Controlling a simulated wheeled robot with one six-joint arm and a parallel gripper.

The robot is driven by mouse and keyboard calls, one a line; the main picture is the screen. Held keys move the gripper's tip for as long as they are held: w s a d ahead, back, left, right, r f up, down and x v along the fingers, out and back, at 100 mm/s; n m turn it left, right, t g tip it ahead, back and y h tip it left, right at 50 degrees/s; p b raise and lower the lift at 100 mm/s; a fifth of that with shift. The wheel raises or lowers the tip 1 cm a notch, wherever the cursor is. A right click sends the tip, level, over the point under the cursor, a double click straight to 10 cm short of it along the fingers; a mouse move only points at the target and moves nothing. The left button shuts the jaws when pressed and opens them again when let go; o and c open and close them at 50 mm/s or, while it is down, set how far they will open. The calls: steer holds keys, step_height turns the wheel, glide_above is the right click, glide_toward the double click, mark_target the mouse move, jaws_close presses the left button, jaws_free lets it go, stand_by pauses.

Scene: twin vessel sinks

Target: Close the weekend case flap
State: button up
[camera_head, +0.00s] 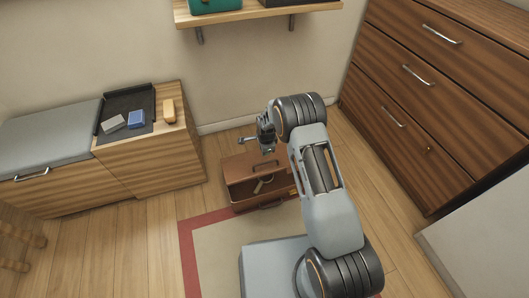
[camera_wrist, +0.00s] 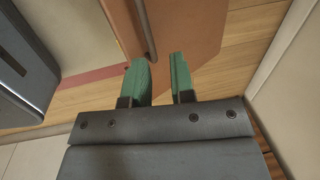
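The brown weekend case (camera_head: 240,193) stands on the floor by the wall. My gripper (camera_head: 266,146) is above the flap's upper edge. In the wrist view my gripper (camera_wrist: 161,76) has two green fingers apart with nothing seen between them. A brown panel (camera_wrist: 190,28) with a metal bar handle (camera_wrist: 147,30) lies beyond the fingertips. I cannot tell whether they touch it.
A red-bordered rug (camera_head: 189,250) lies in front of the case. A wooden bench (camera_head: 165,165) with a dark tray (camera_head: 128,104) stands left. A wooden drawer unit (camera_head: 400,100) stands right. A shelf (camera_head: 250,14) hangs above. Floor is clear left of the case.

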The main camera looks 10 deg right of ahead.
step_height(320, 180, up, 8)
steer(key=s+p, duration=0.1)
steer(key=p, duration=0.1)
steer(key=shift+d+r, duration=0.2)
steer(key=shift+s, duration=0.1)
